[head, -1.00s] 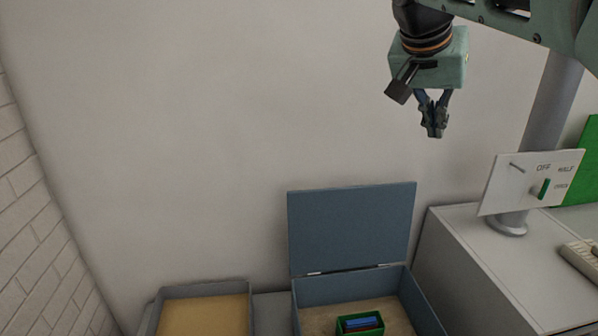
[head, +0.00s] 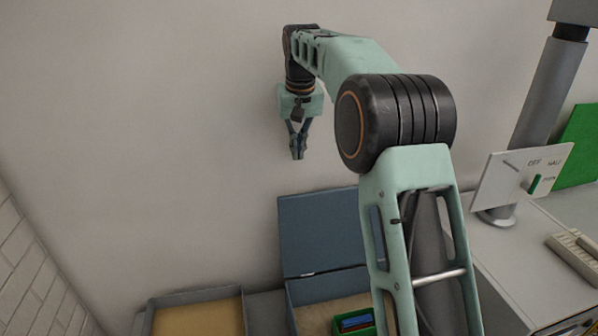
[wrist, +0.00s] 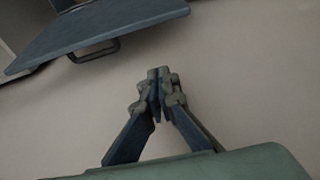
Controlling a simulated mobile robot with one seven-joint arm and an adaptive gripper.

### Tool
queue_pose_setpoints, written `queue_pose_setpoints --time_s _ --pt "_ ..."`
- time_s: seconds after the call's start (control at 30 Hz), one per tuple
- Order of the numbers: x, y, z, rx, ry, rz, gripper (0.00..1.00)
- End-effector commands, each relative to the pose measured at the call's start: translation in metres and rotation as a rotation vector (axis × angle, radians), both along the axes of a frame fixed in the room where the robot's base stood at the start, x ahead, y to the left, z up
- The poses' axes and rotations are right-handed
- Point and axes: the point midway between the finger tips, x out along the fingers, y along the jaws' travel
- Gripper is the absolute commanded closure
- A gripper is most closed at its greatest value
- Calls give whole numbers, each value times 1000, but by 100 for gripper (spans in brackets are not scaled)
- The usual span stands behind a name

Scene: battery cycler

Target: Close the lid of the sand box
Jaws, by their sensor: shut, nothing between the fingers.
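The sand box (head: 306,291) is a blue-grey box with sand inside, at the bottom of the head view. Its lid (head: 317,232) stands open and upright at the back edge. My arm hides the right part of the lid and box. In the wrist view the lid (wrist: 105,28) shows at the upper left, with a dark handle (wrist: 95,52) at its edge. My gripper (head: 298,155) hangs pointing down above the lid in the head view, apart from it. Its fingers are shut and empty, and they also show in the wrist view (wrist: 158,75).
A green container (head: 353,322) with blue and red items sits in the sand box. An open tray (head: 195,296) with a tan inside stands to the left. A plain wall is behind.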

Motion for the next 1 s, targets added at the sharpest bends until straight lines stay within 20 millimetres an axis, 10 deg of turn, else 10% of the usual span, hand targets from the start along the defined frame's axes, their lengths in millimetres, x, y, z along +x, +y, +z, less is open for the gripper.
queue_pose_setpoints --time_s 0.6,1.0 --pt "20 7 -100 13 8 16 100" --pt "-13 0 -95 13 3 14 100"
